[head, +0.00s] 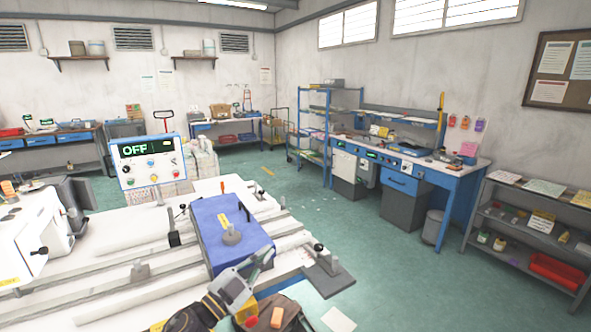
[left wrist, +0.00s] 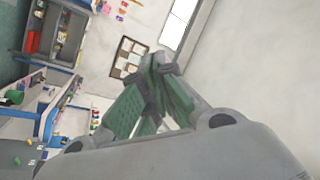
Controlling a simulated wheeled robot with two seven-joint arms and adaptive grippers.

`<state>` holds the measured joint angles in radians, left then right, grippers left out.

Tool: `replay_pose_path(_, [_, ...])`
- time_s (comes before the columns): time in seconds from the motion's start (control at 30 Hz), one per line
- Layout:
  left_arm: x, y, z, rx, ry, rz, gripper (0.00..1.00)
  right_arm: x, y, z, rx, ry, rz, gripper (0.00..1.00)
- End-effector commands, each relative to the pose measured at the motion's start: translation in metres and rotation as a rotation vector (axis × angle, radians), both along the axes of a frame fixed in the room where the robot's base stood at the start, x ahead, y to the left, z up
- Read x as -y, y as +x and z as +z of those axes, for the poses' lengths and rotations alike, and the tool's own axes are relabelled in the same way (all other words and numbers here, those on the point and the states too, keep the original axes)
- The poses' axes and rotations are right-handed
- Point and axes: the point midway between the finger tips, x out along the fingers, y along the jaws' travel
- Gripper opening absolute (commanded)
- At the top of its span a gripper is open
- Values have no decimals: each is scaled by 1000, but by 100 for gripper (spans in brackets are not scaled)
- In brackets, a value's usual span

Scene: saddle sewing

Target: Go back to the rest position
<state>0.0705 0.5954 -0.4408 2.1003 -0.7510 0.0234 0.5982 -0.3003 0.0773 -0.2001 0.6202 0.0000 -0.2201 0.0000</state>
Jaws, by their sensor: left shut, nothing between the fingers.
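My left gripper (head: 266,260) is in the lower middle of the head view, at the near right corner of a blue block (head: 215,222) with a grey knob on top. I cannot tell whether it touches the block. In the left wrist view, the green-padded fingers of the left gripper (left wrist: 163,64) meet at their tips with nothing between them. My right gripper is not in view.
A white worktable (head: 110,250) with rails and clamps fills the lower left. A control panel (head: 148,160) reading OFF stands on it, and a white machine (head: 30,235) is at the left edge.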

Motion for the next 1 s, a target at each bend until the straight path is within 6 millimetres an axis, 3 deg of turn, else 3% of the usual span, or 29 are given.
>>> replay_pose_path(0.27, [-40,8,-21,-165,-121,235,0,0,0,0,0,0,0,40])
replay_pose_path(0.53, [-80,1,-63,-375,-190,444,0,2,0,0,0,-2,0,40])
replay_pose_path(0.77, [-109,-20,-110,-589,-213,594,0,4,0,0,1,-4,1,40])
replay_pose_path(1.0, [-132,-59,-162,-837,-207,719,0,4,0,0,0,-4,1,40])
